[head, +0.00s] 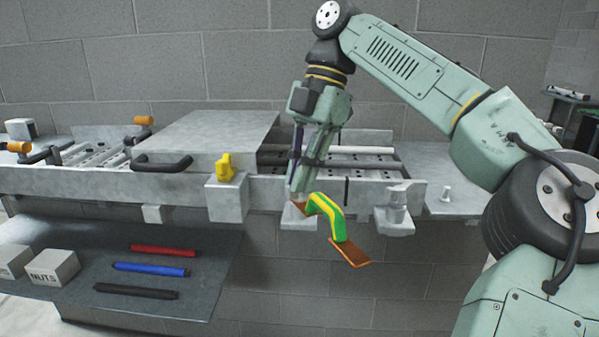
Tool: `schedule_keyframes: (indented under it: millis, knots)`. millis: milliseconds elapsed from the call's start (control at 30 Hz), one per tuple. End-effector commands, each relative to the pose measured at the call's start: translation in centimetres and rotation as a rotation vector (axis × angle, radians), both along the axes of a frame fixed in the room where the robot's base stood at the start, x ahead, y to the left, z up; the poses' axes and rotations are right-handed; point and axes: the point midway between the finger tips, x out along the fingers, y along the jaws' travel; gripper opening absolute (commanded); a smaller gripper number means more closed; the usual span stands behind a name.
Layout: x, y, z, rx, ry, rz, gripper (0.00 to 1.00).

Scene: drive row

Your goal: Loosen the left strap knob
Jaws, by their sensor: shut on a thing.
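My gripper (299,192) points down at the front of the grey bench, with its fingers closed around the left strap knob, which they mostly hide. The knob's grey ledge (297,222) shows below the fingertips. A curved green and yellow piece (328,214) with brown flat ends hangs just right of the fingers. Its upper brown end lies close to the fingertips, and its lower brown end (351,253) hangs free. A grey right knob (397,197) stands upright on its own ledge (396,228), apart from my gripper.
A yellow knob (225,168) stands on a block left of my gripper. A grey cover (203,133) with a black handle (163,164) lies behind it. Red (163,250), blue (151,269) and black (136,291) bars lie on the lower shelf beside a box marked NUTS (53,268).

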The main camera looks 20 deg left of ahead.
Motion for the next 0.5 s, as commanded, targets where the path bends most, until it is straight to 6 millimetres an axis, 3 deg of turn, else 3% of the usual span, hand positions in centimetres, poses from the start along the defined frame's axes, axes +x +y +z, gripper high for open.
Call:
schedule_keyframes:
  millis: [300, 333, 500]
  knots:
    - [-0.1, -0.01, -0.24, -0.004, 0.004, 0.008, 0.0]
    - [-0.11, -0.01, -0.25, -0.004, 0.004, 0.008, 0.13]
    - [-0.09, 0.0, -0.2, -0.003, 0.002, 0.006, 0.24]
